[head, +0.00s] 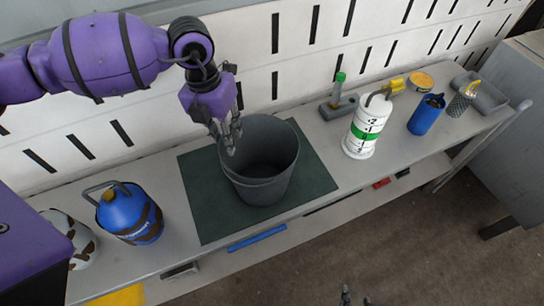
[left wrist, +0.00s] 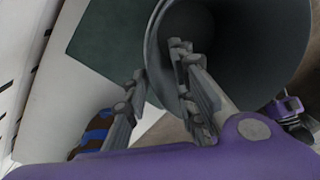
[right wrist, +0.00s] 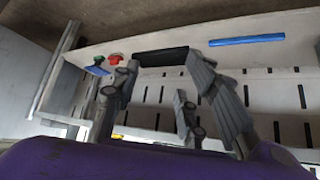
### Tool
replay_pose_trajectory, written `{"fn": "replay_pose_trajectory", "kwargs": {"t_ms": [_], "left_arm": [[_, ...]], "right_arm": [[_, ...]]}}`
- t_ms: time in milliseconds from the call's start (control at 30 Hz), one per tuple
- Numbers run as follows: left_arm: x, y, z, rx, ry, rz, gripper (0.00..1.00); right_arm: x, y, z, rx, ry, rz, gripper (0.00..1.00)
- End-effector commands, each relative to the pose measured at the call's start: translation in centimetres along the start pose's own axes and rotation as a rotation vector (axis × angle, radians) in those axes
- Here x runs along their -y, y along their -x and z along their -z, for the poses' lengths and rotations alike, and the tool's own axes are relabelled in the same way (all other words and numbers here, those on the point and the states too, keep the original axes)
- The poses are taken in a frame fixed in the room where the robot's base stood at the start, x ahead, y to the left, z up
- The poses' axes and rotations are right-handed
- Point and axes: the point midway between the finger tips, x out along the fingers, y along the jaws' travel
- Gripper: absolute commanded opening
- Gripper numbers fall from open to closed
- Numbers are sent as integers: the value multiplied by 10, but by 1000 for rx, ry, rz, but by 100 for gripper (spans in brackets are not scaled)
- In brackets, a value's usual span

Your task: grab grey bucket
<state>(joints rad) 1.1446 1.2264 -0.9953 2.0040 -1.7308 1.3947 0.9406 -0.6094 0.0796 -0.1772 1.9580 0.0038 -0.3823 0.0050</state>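The grey bucket (head: 262,185) stands upright on a dark green mat (head: 205,200) on the bench. My left gripper (head: 229,140) is at the bucket's upper left rim, pointing down. In the left wrist view the gripper (left wrist: 160,80) is open, with the bucket's wall (left wrist: 153,45) between its fingers. One finger is outside the bucket and the others reach over its inside. Contact with the wall cannot be told. My right gripper (head: 356,298) shows only its fingertips at the bottom of the head view. In the right wrist view it (right wrist: 155,95) is open and empty.
A blue jug (head: 130,215) stands left of the mat. A white container with a green band (head: 363,130) stands to the right, with a blue can (head: 426,115) and a grey tray (head: 483,92) beyond. A slotted white wall (head: 290,60) runs behind the bench.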

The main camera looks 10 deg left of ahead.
Motion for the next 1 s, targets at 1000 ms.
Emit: {"fn": "replay_pose_trajectory", "kwargs": {"t_ms": [1000], "left_arm": [[-6, -62, 1, -1, 0, 2, 0]], "right_arm": [[-2, -2, 18, -27, 11, 2, 40]]}}
